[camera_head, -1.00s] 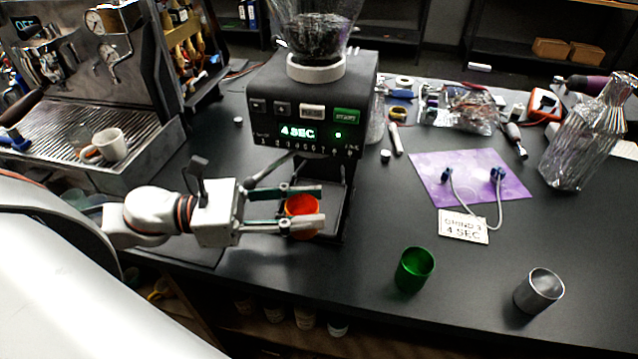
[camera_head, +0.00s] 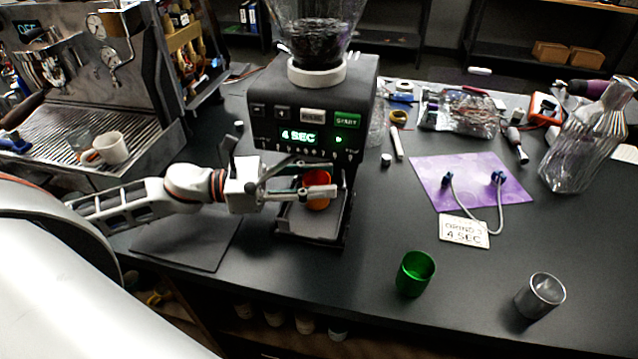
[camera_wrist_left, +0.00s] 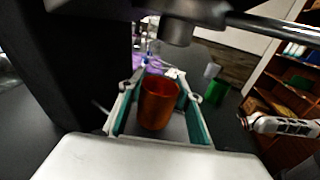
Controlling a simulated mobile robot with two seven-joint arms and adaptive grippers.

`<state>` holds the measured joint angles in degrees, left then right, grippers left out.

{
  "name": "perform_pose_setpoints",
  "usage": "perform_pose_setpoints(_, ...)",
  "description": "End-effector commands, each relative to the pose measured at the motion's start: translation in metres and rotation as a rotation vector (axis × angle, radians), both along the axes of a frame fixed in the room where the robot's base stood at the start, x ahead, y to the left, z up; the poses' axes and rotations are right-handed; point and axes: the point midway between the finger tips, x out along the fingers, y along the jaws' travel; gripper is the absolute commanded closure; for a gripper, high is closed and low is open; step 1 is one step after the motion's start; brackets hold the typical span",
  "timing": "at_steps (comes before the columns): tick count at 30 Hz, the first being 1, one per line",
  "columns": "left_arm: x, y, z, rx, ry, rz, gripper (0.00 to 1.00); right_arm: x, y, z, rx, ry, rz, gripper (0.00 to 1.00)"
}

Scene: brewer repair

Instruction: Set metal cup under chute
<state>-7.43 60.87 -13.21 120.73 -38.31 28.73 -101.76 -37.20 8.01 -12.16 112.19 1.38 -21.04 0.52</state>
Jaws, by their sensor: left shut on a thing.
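The metal cup (camera_head: 539,295) stands upright on the counter at the front right in the head view, apart from any gripper. The grinder (camera_head: 312,105) stands in the middle, its display reading 4 SEC. Its chute (camera_wrist_left: 176,32) shows at the top of the left wrist view. My left gripper (camera_head: 322,184) is shut on an orange cup (camera_head: 317,200), holding it in front of the grinder over its base tray (camera_head: 310,222). The orange cup (camera_wrist_left: 158,104) sits upright between the fingers in the wrist view. Whether it touches the tray is unclear.
A green cup (camera_head: 415,274) stands left of the metal cup. An espresso machine (camera_head: 75,90) is at the left. The front middle counter is clear.

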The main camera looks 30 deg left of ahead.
Motion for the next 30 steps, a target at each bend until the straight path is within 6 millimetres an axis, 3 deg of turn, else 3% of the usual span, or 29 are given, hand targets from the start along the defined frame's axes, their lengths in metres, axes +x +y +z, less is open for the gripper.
perform_pose_setpoints(4,0.0,0.0,-0.012,-0.001,0.0,0.0,0.91,0.0,0.0,0.001,0.0,-0.001,0.0,0.6)
perform_pose_setpoints(15,0.0,0.0,-0.016,0.0,0.0,-0.001,0.91,0.002,0.0,0.0,0.001,-0.006,0.0,0.6)
perform_pose_setpoints(16,0.0,0.0,-0.015,0.0,0.0,-0.001,0.61,0.002,0.0,0.001,0.002,-0.007,0.0,0.6)
perform_pose_setpoints(18,0.0,0.0,-0.015,0.0,0.0,-0.001,0.49,0.002,0.0,0.002,0.002,-0.007,0.0,0.6)
perform_pose_setpoints(30,0.0,0.0,-0.011,0.001,-0.001,-0.001,0.49,0.002,0.0,0.003,0.0,-0.004,0.0,0.6)
